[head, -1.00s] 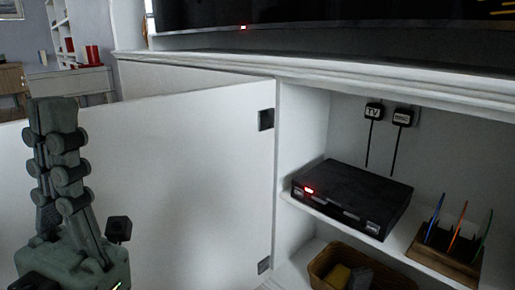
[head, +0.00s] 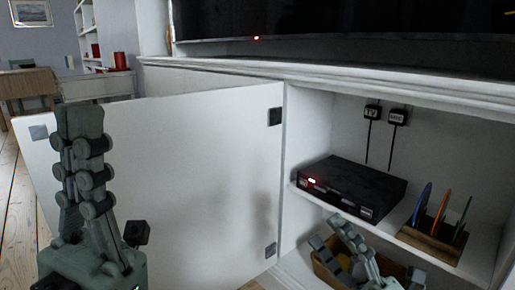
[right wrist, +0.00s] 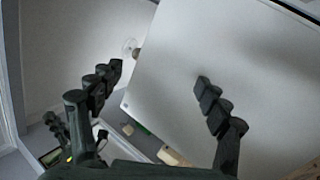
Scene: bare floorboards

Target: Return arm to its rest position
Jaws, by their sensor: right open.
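My left gripper (head: 80,108) stands upright at the left of the head view, in front of the open white cabinet door (head: 190,180). Its fingers overlap from this side, so its opening is unclear; I see nothing in it. My right gripper (head: 327,232) shows low in the head view, in front of the cabinet's lower opening, overlapping the wicker basket (head: 325,272). In the right wrist view the right gripper's two fingers (right wrist: 158,75) are wide apart with nothing between them. A pale flat panel fills much of the view beyond them.
A black box with a red light (head: 350,187) sits on the cabinet shelf. A wooden rack (head: 432,245) with several coloured discs stands to its right. Two labelled plugs (head: 385,115) hang on the back wall. A dark screen (head: 340,20) is above. Bare floorboards show at left.

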